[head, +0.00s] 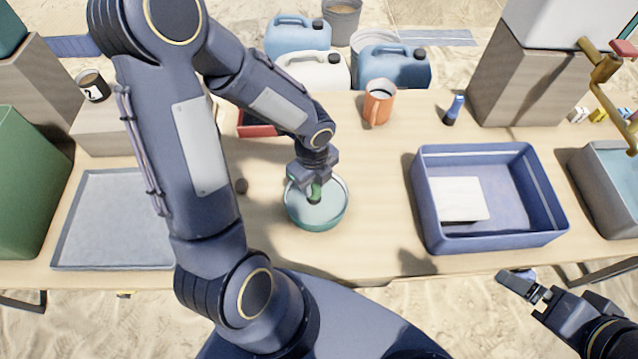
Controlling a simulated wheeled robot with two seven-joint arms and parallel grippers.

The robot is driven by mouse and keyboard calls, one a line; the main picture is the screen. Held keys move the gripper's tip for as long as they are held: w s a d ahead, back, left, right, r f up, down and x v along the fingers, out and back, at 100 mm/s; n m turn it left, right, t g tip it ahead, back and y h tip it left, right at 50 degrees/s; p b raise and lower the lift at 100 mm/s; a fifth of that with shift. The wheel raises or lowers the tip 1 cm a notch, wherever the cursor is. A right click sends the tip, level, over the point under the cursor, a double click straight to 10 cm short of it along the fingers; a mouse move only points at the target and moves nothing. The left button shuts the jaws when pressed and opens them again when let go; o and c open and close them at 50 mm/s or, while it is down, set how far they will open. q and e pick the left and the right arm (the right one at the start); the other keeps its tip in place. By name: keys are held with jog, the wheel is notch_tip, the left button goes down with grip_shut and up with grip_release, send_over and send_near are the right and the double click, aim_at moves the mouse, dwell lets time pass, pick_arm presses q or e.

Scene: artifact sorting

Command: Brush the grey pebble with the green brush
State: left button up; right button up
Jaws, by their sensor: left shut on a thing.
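My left gripper (313,181) is shut on the green brush (315,191) and holds it over the teal bowl (333,217). The brush's lower end is at the bowl's pale, water-like contents; I cannot tell whether it touches them. A small dark, roundish pebble (242,186) lies on the table left of the bowl, close to my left arm; it may be the grey pebble. My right gripper (522,284) is low at the right, in front of the table's near edge and away from these things. Its finger gap is unclear.
A blue crate (427,205) with a white slab inside stands right of the bowl. An orange mug (379,101) and a blue brush (453,110) stand behind. A grey tray (110,264) is at left. My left arm partly hides a red tray (258,129). Table between bowl and crate is clear.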

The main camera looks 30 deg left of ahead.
pick_arm(q)
jog(key=shift+w+a, duration=0.1)
jog(key=shift+a, duration=0.3)
jog(key=shift+d, duration=0.45)
jog(key=shift+s+d+b, duration=0.15)
jog(key=shift+d+b, duration=0.1)
jog(key=shift+d, duration=0.35)
jog(key=shift+s+d+b, duration=0.15)
jog(key=shift+d+b, duration=0.1)
jog(key=shift+d, duration=0.35)
jog(key=shift+w+a+p, duration=0.15)
jog(key=shift+a+p, duration=0.2)
jog(key=shift+a, duration=0.5)
jog(key=shift+w+a+p, duration=0.1)
jog(key=shift+a+p, duration=0.25)
jog(key=shift+a, duration=0.45)
jog(key=shift+d+f, duration=0.1)
jog(key=shift+d, duration=0.4)
jog(key=shift+s+d+b, duration=0.15)
jog(key=shift+d+b, duration=0.1)
jog(key=shift+d, duration=0.35)
jog(key=shift+s+d+b, duration=0.15)
jog(key=shift+d+b, duration=0.1)
jog(key=shift+d, duration=0.3)
jog(key=shift+r, duration=0.2)
notch_tip(320, 180, up, 9)
jog(key=p, duration=0.8)
